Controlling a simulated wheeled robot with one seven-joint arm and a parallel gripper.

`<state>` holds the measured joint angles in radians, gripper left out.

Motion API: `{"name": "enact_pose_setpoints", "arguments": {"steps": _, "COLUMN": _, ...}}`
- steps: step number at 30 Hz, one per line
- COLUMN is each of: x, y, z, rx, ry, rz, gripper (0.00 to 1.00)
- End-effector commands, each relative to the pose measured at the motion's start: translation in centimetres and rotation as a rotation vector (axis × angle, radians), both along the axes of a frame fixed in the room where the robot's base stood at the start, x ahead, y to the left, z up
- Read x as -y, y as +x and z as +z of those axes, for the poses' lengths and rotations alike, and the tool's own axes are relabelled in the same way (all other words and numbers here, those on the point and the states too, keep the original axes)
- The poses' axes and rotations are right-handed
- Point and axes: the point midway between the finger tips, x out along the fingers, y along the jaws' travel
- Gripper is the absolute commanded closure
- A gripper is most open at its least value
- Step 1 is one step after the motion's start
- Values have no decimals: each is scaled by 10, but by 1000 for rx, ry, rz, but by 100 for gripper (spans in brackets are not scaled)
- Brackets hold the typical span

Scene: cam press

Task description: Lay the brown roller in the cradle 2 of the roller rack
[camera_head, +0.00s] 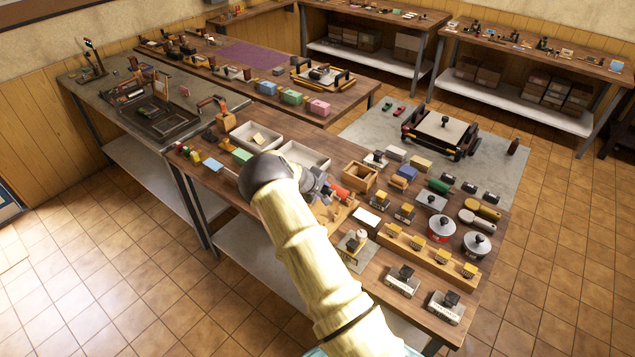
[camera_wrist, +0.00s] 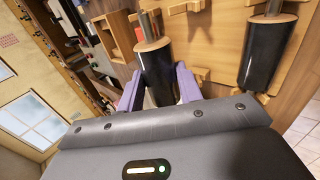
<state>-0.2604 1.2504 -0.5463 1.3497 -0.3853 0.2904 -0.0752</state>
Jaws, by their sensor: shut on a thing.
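In the wrist view my gripper (camera_wrist: 158,88) is shut on a dark roller (camera_wrist: 155,66) with a light brown end face and a metal axle. It looks almost black here, so I cannot tell if its body is brown. A second, similar dark roller (camera_wrist: 268,52) is at the right, by the wooden roller rack (camera_wrist: 220,42), whose short pegs and cradles show between the rollers. I cannot tell the cradle numbers or whether the held roller touches the rack. In the head view my gripper (camera_head: 321,187) is over the workbench beside a red piece (camera_head: 340,192); my arm hides much of the rack.
Two pale trays (camera_head: 305,155) and an open wooden box (camera_head: 359,176) stand near my gripper. A small white card (camera_head: 367,217) lies near the rack.

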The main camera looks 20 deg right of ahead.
Motion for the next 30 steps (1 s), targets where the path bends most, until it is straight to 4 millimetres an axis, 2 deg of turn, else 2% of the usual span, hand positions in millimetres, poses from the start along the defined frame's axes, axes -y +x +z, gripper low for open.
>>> {"name": "enact_pose_setpoints", "arguments": {"steps": 14, "x": 2, "y": 0, "z": -1, "rx": 5, "ry": -4, "rz": -4, "gripper": 95}}
{"name": "enact_pose_setpoints", "arguments": {"steps": 30, "x": 0, "y": 0, "z": -31, "rx": 3, "ry": -4, "rz": 1, "gripper": 95}}
